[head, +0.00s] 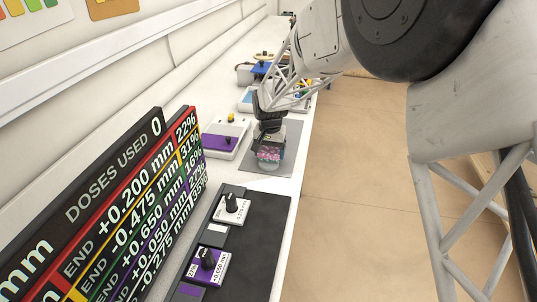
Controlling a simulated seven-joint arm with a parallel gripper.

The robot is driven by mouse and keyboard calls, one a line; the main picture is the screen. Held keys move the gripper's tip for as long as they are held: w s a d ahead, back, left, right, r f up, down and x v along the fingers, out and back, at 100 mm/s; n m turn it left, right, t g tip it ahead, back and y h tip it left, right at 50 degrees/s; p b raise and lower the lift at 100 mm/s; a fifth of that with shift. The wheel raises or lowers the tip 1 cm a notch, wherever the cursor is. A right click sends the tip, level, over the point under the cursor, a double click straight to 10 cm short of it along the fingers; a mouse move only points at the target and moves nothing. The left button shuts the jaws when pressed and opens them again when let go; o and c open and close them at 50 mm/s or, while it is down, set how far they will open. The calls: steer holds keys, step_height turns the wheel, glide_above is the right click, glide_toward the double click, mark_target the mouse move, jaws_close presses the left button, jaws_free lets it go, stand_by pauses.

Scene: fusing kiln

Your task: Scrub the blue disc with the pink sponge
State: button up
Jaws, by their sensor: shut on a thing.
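My gripper (269,143) points down over a grey mat (290,140) on the white bench. It is shut on the pink sponge (268,155), which shows as a small pink patch below the jaws. A little blue-green shows around the lower edge of the pink patch; I cannot tell if this is the blue disc. Whether the sponge touches what lies below it is too small to tell. The gripper hides part of the mat.
A white box with a purple panel (221,141) stands left of the mat. In front are a black tray (257,247) with knobbed blocks and a lettered board (100,215). Several devices, one with a blue top (261,68), stand behind. The bench's right edge is close to the mat.

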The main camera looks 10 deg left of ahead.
mark_target(267, 166)
steer(key=shift+w, duration=0.35)
steer(key=shift+f, duration=0.6)
stand_by(1.5)
steer(key=shift+s, duration=0.15)
steer(key=shift+s, duration=1.9)
steer(key=shift+w, duration=2.1)
steer(key=shift+s, duration=0.1)
